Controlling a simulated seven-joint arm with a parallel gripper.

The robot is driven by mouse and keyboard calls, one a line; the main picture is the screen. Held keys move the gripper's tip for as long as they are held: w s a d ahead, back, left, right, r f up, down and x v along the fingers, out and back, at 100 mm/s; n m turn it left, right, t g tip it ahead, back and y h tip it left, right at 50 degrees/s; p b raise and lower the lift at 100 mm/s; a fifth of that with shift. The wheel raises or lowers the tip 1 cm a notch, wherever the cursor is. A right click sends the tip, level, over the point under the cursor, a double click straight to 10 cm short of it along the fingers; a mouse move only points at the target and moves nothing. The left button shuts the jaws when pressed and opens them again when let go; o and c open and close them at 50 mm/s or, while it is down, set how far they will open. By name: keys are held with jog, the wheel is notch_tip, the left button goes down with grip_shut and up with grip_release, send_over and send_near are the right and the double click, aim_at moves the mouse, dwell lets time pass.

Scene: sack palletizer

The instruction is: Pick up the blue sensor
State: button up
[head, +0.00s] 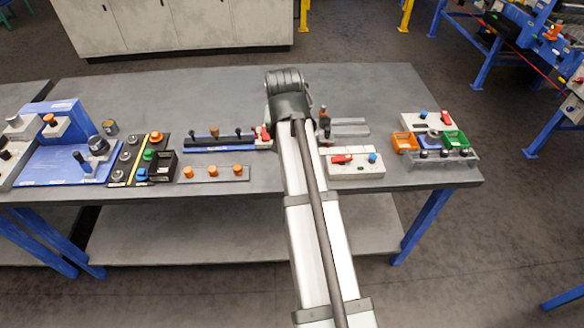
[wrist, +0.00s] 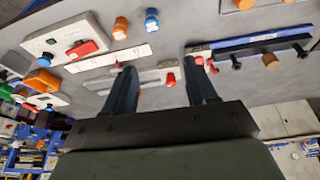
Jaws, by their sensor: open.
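A short blue cylinder (wrist: 151,19), which looks like the blue sensor, stands on the table beside an orange cylinder (wrist: 121,28) in the wrist view. In the head view my arm hides that spot. My gripper (wrist: 160,64) is open, with nothing between its two dark fingers. The fingers are above the table, and the blue cylinder is apart from them, beyond the fingertips and towards the top of the picture.
A white box (head: 345,171) with a red switch sits right of my arm. A blue rail (head: 205,145) with black knobs and a plate (head: 214,174) with orange knobs sit left. Orange (head: 405,142) and green (head: 455,140) bins are further right. The table's back (head: 180,95) is clear.

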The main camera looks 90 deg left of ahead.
jog(key=shift+m+h, duration=0.5)
jog(key=shift+m, duration=0.2)
jog(key=shift+w+d+x, duration=0.15)
jog(key=shift+d+x, duration=0.05)
jog(key=shift+x, duration=2.15)
jog(key=shift+w+d+x, duration=0.15)
jog(key=shift+d+x, duration=0.1)
jog(key=shift+x, duration=2.05)
jog(key=shift+w+d+x, duration=0.15)
jog(key=shift+d+x, duration=0.05)
jog(key=shift+x, duration=2.15)
jog(key=shift+f, duration=0.15)
jog(key=shift+c, duration=0.4)
grip_shut()
